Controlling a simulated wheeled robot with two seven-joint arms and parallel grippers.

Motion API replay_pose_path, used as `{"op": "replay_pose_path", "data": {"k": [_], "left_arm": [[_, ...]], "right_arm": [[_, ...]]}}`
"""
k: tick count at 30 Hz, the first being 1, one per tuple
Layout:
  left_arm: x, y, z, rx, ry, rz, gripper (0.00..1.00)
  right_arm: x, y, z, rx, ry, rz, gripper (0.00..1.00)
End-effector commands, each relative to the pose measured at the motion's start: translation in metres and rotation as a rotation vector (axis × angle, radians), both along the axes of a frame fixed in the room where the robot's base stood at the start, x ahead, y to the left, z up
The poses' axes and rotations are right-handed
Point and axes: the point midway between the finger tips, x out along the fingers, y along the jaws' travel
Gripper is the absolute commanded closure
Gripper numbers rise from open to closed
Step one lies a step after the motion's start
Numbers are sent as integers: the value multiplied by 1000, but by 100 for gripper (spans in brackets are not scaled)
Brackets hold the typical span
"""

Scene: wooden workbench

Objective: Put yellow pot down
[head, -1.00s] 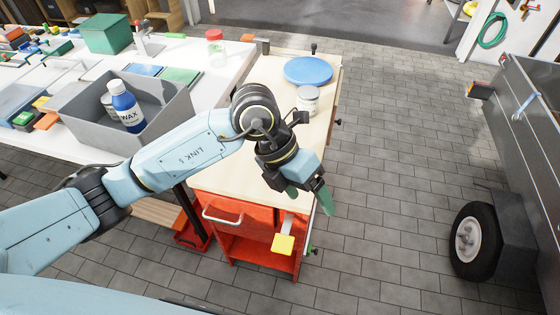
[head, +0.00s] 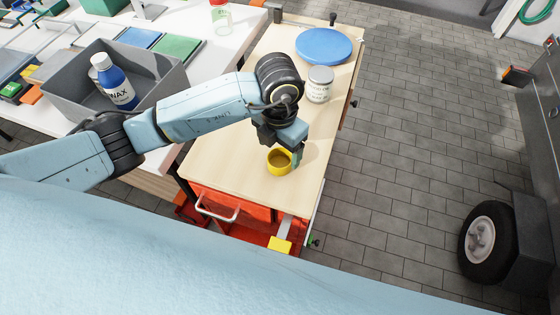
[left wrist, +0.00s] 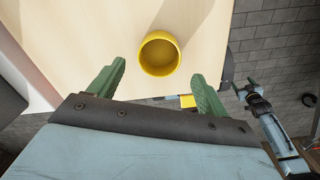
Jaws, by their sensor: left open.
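The yellow pot (head: 279,161) stands upright on the light wooden bench top (head: 235,155), near its front right edge. It is open at the top and looks empty. My left gripper (head: 298,153) is just above and beside the pot in the head view. In the left wrist view the yellow pot (left wrist: 159,54) lies ahead of the two green fingers of my left gripper (left wrist: 160,85), which are spread apart and empty. The pot is clear of both fingers there.
A white-labelled jar (head: 319,84) and a blue round disc (head: 323,46) stand farther back on the bench top. Bare wood lies left of the pot.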

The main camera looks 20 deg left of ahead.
Motion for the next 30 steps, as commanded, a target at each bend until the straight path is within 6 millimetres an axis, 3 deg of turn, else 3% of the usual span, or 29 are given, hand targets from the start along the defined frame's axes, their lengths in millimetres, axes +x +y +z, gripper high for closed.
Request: {"op": "replay_pose_path", "data": {"k": [8,13,21,30], "left_arm": [[3,-1,-32,-2,4,1,23],[4,0,-52,0,2,1,23],[5,0,-55,-1,-1,-1,23],[5,0,-54,-1,-1,0,59]], "right_arm": [[27,-4,-4,-4,-46,5,27],[28,-5,-7,-4,-46,6,27],[20,-6,-7,-7,-31,5,27],[10,-7,-8,-8,-16,4,27]]}}
